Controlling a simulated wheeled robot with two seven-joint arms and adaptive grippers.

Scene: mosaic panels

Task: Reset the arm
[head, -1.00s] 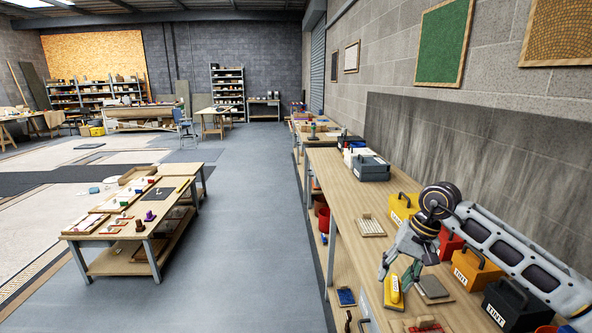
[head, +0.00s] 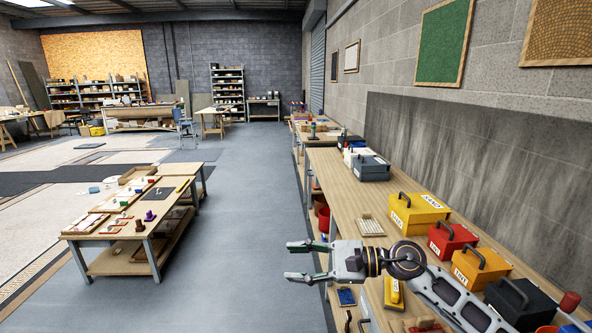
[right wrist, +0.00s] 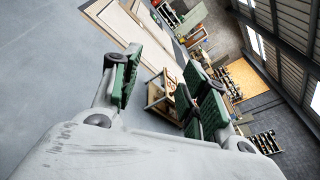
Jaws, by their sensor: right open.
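My right gripper (head: 300,261) is open and empty, held in the air over the left edge of the long workbench (head: 345,190) in the head view. Its fingers point left over the grey floor. In the right wrist view its two green-padded fingers (right wrist: 160,95) stand wide apart with nothing between them. My right arm comes in from the lower right above the bench. My left gripper is not in view.
On the bench stand a yellow box (head: 418,213), a red box (head: 451,237), an orange box (head: 480,266) and a black box (head: 519,300). A low table (head: 118,237) stands left across clear floor.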

